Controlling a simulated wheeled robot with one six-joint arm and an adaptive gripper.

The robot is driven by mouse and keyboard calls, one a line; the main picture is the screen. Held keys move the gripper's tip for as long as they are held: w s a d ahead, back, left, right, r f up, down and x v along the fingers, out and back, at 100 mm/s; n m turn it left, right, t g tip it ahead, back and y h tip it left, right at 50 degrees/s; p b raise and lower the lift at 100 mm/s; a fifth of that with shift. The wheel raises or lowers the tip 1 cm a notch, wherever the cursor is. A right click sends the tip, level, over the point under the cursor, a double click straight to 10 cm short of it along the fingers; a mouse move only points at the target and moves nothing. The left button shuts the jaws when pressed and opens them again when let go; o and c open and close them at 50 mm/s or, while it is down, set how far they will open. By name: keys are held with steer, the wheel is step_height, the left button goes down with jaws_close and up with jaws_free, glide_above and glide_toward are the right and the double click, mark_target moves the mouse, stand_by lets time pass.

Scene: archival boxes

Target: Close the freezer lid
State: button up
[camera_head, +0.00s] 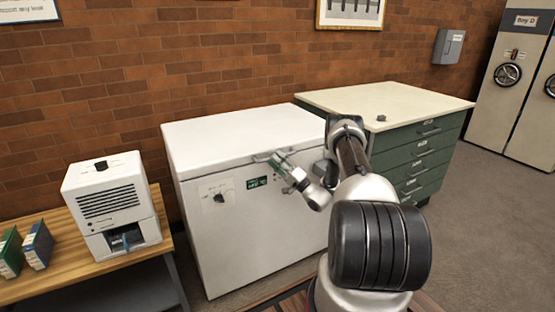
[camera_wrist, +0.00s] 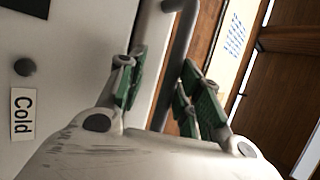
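The white chest freezer (camera_head: 240,230) stands against the brick wall. Its lid (camera_head: 235,132) looks down and level on the body in the head view, and I see no clear gap along its front edge. My gripper (camera_head: 274,161) is at the front of the freezer, just below the lid edge, by the grey handle (camera_head: 262,157). In the wrist view, the green-padded fingers of my gripper (camera_wrist: 165,90) are apart. The grey handle bar (camera_wrist: 180,50) runs between them, and I cannot tell whether either finger touches it. My arm hides the freezer's right front.
A wooden bench (camera_head: 60,262) with a white device (camera_head: 112,205) and binders (camera_head: 38,245) stands left. A green drawer cabinet (camera_head: 425,160) with a pale top stands right. Beige shelving units (camera_head: 515,85) stand far right. Open floor (camera_head: 490,225) lies at the right.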

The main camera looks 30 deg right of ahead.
steer(key=shift+d+r, duration=0.1)
steer(key=shift+r, duration=0.05)
steer(key=shift+s+d, duration=0.15)
steer(key=shift+s, duration=0.1)
steer(key=v, duration=1.1)
steer(key=shift+f, duration=0.35)
steer(key=shift+s, duration=0.15)
